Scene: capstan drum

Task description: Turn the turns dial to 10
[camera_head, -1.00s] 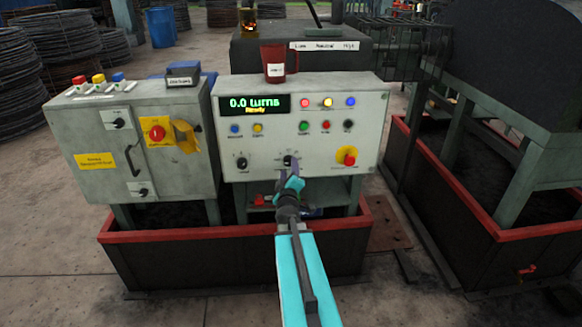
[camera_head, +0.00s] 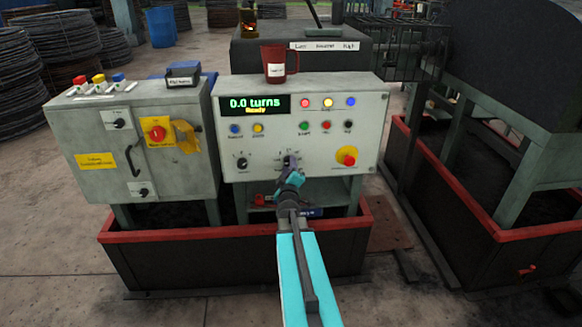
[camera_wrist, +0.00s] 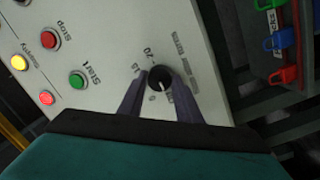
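The dial with the numbered scale (camera_head: 289,160) is at the lower middle of the white control panel, partly hidden by my gripper. In the wrist view the black dial (camera_wrist: 160,77) sits between the two fingers, with 15 and 20 readable beside it. Its white pointer mark faces down in that picture; the number it points at is not clear. My gripper (camera_head: 291,173) is at the panel, and in the wrist view its fingertips (camera_wrist: 160,80) press close on both sides of the dial, with no clear gap. The display (camera_head: 255,106) reads 0.0 turns, Ready.
A second black knob (camera_head: 242,163) is to the left. A red and yellow emergency stop (camera_head: 346,156) is to the right, with coloured buttons and lamps above. A red mug (camera_head: 278,66) stands on top. A grey cabinet (camera_head: 137,150) stands at the left. Red-rimmed troughs (camera_head: 180,234) are below.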

